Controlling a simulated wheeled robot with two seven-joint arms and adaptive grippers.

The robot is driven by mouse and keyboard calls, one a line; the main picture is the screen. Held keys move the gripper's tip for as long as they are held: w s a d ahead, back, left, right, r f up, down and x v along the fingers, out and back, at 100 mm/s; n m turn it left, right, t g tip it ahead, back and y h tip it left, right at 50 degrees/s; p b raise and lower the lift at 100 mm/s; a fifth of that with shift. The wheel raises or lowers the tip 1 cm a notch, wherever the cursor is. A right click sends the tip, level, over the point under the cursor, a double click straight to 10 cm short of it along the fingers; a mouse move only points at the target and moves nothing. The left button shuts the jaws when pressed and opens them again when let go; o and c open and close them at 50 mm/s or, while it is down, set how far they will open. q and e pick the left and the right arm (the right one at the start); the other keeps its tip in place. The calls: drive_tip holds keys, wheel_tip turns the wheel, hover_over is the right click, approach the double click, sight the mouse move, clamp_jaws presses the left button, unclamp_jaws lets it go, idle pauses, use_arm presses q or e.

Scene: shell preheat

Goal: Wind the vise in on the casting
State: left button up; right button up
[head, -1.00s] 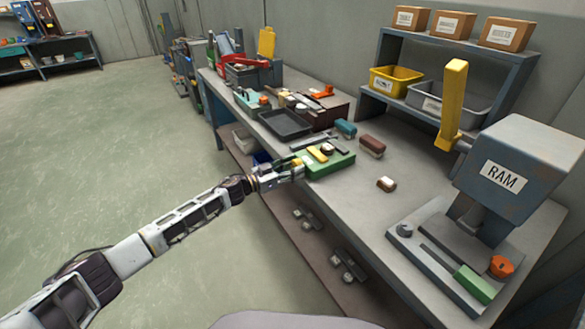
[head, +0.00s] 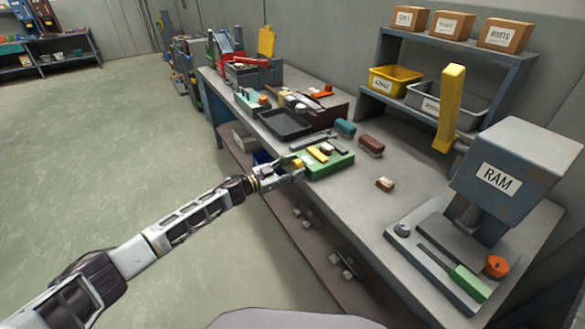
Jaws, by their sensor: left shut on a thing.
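A green fixture (head: 335,168), which looks like the vise, sits at the bench's front edge in the middle of the head view. A yellow bar (head: 317,155) and a small pale-and-dark piece (head: 326,147) lie on it; I cannot tell for certain which piece is the casting. My left gripper (head: 297,169) is at the fixture's left end, shut on a small yellow knob (head: 297,163). The fingers partly hide the knob and how it joins the fixture. My right gripper is not in view.
A dark tray (head: 285,123) lies behind the fixture. A teal roll (head: 345,128), a brown brush-like block (head: 371,145) and a smaller one (head: 385,184) lie to its right. The RAM press (head: 515,175) fills the right end.

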use_arm(q)
drive_tip(key=o, duration=1)
drive_tip(key=shift+a, duration=0.15)
drive_tip(key=shift+v, duration=5.9)
drive_tip(key=shift+s, duration=0.1)
